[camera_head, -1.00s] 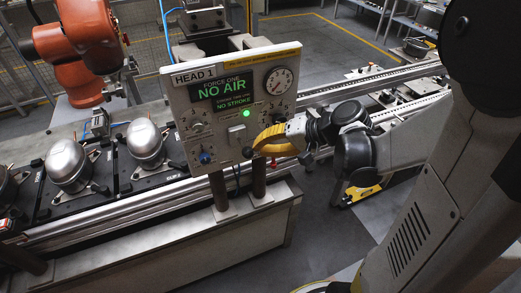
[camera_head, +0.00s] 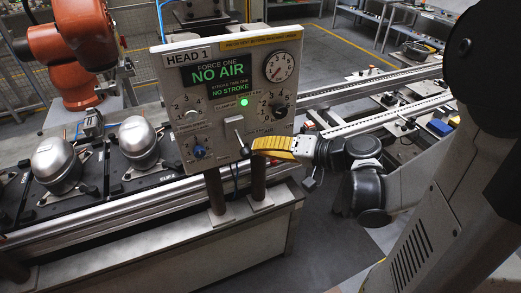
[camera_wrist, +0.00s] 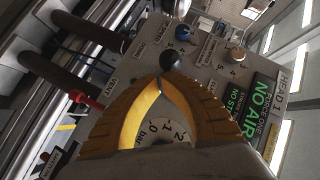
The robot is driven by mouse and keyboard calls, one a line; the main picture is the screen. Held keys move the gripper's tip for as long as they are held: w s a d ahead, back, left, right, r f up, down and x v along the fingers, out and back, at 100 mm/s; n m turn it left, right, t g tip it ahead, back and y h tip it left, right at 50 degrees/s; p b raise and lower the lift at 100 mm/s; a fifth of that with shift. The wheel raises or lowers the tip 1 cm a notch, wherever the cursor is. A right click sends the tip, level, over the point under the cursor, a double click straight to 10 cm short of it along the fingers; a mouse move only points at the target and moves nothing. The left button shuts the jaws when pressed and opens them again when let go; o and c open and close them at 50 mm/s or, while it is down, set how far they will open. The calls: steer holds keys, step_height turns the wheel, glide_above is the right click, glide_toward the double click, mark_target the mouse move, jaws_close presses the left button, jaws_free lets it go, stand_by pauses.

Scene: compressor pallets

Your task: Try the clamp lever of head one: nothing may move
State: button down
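The HEAD 1 panel (camera_head: 213,112) stands upright, its display (camera_head: 218,75) reading FORCE ONE NO AIR and NO STROKE. A lever with a black ball end (camera_head: 245,151) sticks out from a pale block (camera_head: 234,125) low on the panel. The black ball also shows in the wrist view (camera_wrist: 172,60). My gripper (camera_head: 254,145) comes in from the right. In the wrist view its yellow fingers (camera_wrist: 160,82) meet at the tips, right at the near side of the ball. I cannot tell whether they touch the ball or lever; the stem is mostly hidden there.
The panel also carries a pressure gauge (camera_head: 280,66), a lit green lamp (camera_head: 244,102), a blue knob (camera_head: 198,152) and dials. Silver compressors (camera_head: 57,160) stand on black pallets at left. An orange robot (camera_head: 75,45) stands behind them. A conveyor rail (camera_head: 365,85) runs behind at right.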

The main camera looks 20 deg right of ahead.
steer(key=shift+f+b, duration=0.3)
steer(key=shift+b, duration=0.2)
steer(key=shift+r, duration=0.1)
steer(key=shift+r+p, duration=0.7)
steer(key=shift+r, duration=0.05)
steer(key=shift+w, duration=0.1)
